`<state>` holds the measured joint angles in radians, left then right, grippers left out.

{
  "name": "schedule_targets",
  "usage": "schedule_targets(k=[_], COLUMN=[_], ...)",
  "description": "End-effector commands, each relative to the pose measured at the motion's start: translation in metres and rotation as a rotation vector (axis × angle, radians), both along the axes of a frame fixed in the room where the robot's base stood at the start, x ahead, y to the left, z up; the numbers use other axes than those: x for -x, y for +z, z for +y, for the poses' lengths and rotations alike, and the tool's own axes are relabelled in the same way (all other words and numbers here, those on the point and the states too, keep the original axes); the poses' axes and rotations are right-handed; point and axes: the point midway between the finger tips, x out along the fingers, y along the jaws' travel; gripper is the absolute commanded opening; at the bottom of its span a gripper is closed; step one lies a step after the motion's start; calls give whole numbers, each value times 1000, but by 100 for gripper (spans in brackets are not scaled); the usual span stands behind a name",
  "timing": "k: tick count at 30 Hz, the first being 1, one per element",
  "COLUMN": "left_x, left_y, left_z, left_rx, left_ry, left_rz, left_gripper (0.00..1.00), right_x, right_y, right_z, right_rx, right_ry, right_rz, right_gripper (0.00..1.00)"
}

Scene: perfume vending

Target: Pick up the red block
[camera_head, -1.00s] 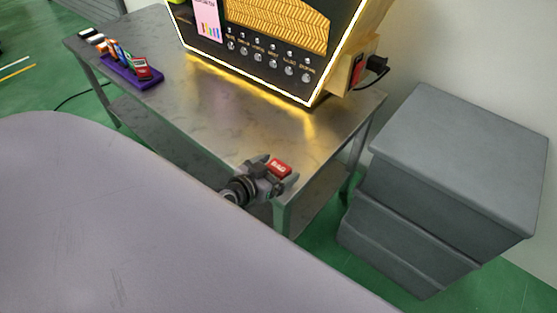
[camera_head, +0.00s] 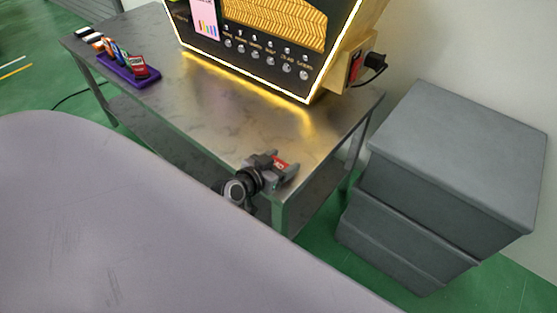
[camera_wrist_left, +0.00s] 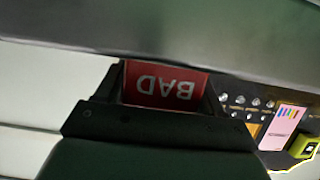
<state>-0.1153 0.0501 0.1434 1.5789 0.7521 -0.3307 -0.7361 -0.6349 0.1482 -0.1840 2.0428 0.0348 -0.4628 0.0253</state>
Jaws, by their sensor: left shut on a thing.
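The red block (camera_head: 281,164) with white lettering is between the fingers of my left gripper (camera_head: 284,168), near the front right corner of the metal table (camera_head: 215,120). In the left wrist view the red block (camera_wrist_left: 165,84) shows the word "BAD" upside down. The left gripper (camera_wrist_left: 160,95) is shut on it there, and its dark fingers hide the block's lower part. I cannot tell whether the block touches the table. My right gripper is not in view.
A lit vending machine (camera_head: 262,60) stands at the back of the table. A purple holder (camera_head: 135,77) with several coloured cards or blocks stands at the left end. Grey stacked bins (camera_head: 450,165) stand right of the table. The table's middle is clear.

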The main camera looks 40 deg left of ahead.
Motion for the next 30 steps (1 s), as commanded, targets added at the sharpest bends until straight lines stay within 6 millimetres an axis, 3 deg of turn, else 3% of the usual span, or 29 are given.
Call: schedule_targets(k=[8, 14, 21, 30], left_x=[0, 0, -1, -1], left_y=[23, 70, 140, 192], left_z=[0, 0, 0, 0], left_rx=[0, 0, -1, -1], left_ry=[0, 1, -1, 0], left_rz=[-3, -4, -6, -4], left_gripper=[38, 38, 38, 38], right_x=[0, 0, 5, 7], right_y=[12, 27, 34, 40], right_z=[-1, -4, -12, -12], right_rx=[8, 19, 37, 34], right_ry=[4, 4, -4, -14], right_rz=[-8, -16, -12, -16], right_gripper=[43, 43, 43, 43])
